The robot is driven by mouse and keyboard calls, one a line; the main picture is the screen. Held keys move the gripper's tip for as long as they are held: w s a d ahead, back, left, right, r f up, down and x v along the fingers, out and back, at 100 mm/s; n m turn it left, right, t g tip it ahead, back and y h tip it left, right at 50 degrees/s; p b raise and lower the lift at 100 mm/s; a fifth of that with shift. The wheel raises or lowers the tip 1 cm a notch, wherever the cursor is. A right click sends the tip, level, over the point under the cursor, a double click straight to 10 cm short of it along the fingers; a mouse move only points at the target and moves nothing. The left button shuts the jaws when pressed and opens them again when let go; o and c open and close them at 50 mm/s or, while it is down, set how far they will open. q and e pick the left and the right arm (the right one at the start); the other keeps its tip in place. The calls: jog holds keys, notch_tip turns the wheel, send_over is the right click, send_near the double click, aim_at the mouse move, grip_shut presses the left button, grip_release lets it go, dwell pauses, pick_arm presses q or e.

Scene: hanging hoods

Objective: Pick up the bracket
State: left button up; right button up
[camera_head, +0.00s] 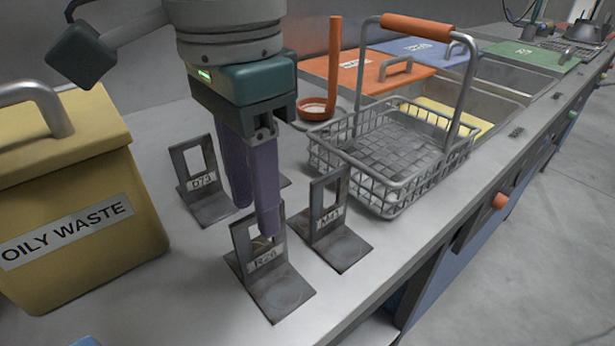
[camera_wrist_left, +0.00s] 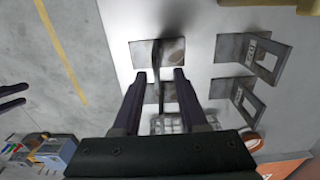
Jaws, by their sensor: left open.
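Contact cannot be told. Two dark finger-like shapes (camera_wrist_left: 13,97) at that view's left edge may be my right gripper.
A yellow OILY WASTE bin (camera_head: 80,200) stands at the left. A wire basket (camera_head: 395,205) with an orange-gripped handle stands right of the brackets. An orange ladle-like tool (camera_head: 334,65) rises behind. Lidded bins line the back. The bench front edge is at the right.

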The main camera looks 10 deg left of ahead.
aim_at(264, 248)
pick_arm(q)
jog(key=f, duration=0.5)
jog(key=shift+s+d+b, duration=0.2)
jog(key=shift+b, duration=0.2)
grip_shut()
dwell(1.0)
